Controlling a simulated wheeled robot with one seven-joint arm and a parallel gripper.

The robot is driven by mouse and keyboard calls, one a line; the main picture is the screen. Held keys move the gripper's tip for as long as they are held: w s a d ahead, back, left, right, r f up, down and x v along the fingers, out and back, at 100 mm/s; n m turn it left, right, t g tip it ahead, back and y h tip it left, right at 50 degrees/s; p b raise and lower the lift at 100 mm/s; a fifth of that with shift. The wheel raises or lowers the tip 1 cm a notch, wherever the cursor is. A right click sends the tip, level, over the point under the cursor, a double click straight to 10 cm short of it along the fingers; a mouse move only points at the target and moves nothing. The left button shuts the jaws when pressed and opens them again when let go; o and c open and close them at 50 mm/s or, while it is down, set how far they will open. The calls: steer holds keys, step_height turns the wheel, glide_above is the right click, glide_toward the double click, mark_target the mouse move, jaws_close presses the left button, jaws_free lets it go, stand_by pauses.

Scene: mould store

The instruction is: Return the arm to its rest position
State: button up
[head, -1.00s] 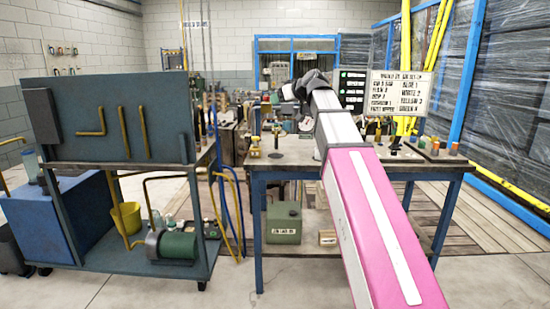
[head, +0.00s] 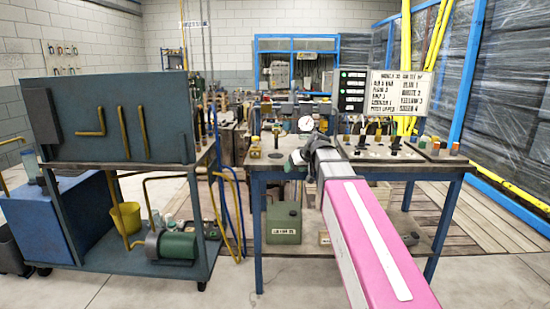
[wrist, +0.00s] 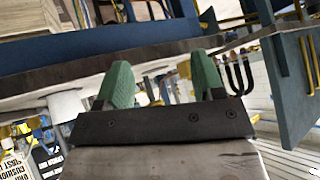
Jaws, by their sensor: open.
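My pink and white arm reaches from the lower right toward the workbench (head: 262,168). My gripper (head: 297,160) is a small dark shape by the bench's front edge in the head view; its fingers are hard to make out there. In the wrist view my gripper (wrist: 162,80) shows two green fingers set well apart with nothing between them. The wrist view is tilted, and a dark edge of furniture crosses behind the fingers.
A blue-grey cart (head: 110,118) with yellow pipes and a green motor (head: 178,245) stands left. A green canister (head: 284,222) sits under the bench. A dial gauge (head: 306,124), a lettered board (head: 400,93) and small fittings are on the bench. Floor between cart and bench is narrow.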

steer(key=s+d+f+m+g+h, duration=0.1)
steer(key=s+d+f+g, duration=0.1)
steer(key=s+f, duration=0.5)
steer(key=s+d+f+m+g+h, duration=0.2)
steer(key=s+d+f, duration=0.3)
steer(key=f, duration=0.9)
steer(key=s+d+f+m+g+h, duration=0.2)
steer(key=s+d+f, duration=0.1)
steer(key=s+f, duration=0.8)
steer(key=shift+d+g, duration=0.3)
steer(key=shift+d, duration=0.1)
steer(key=shift+f, duration=0.1)
